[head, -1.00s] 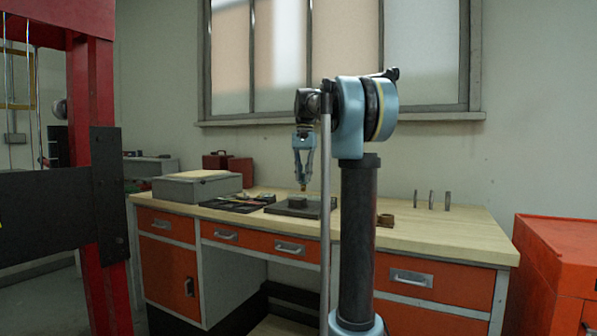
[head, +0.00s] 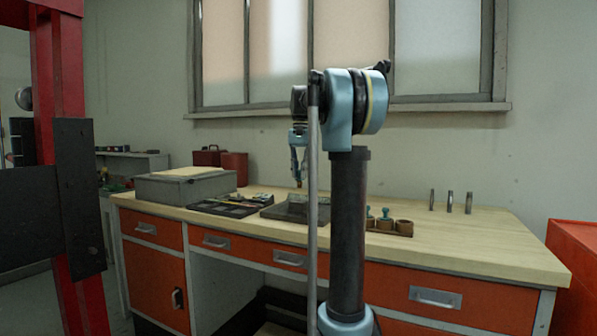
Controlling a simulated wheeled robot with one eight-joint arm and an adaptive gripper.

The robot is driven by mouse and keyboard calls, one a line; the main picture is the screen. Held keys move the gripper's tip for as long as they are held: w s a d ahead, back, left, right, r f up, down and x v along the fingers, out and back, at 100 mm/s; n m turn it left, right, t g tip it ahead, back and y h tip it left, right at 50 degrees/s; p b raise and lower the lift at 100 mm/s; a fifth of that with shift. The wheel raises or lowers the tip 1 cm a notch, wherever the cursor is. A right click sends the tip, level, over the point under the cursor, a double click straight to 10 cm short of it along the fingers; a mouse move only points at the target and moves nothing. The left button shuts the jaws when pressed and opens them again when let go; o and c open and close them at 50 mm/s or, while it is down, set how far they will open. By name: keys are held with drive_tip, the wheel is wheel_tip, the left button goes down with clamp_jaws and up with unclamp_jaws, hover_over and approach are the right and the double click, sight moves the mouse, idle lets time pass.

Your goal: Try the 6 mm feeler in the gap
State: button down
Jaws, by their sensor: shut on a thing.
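My gripper (head: 298,172) points down over the workbench, seen nearly edge-on. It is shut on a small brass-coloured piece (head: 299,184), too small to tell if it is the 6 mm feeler. Just below is a dark flat plate (head: 284,213) with a grey block on it, partly hidden by my arm. I cannot make out the gap or whether the piece touches anything. A brown rack (head: 404,228) with round brown cups and blue-topped pieces stands right of my column, partly hidden by it.
Three upright metal pieces (head: 450,202) stand at the bench's back right. A dark tray (head: 228,207) with small items and a grey box (head: 184,185) lie to the left. The bench's right front (head: 485,248) is clear. A red frame (head: 70,150) stands at left.

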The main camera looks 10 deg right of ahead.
sight(299, 181)
drive_tip(key=shift+s+a+f, duration=0.1)
drive_tip(key=shift+s+f, duration=0.05)
drive_tip(key=shift+f, duration=1.95)
drive_tip(key=shift+f, duration=0.2)
idle(1.4)
drive_tip(key=shift+r, duration=0.15)
idle(4.2)
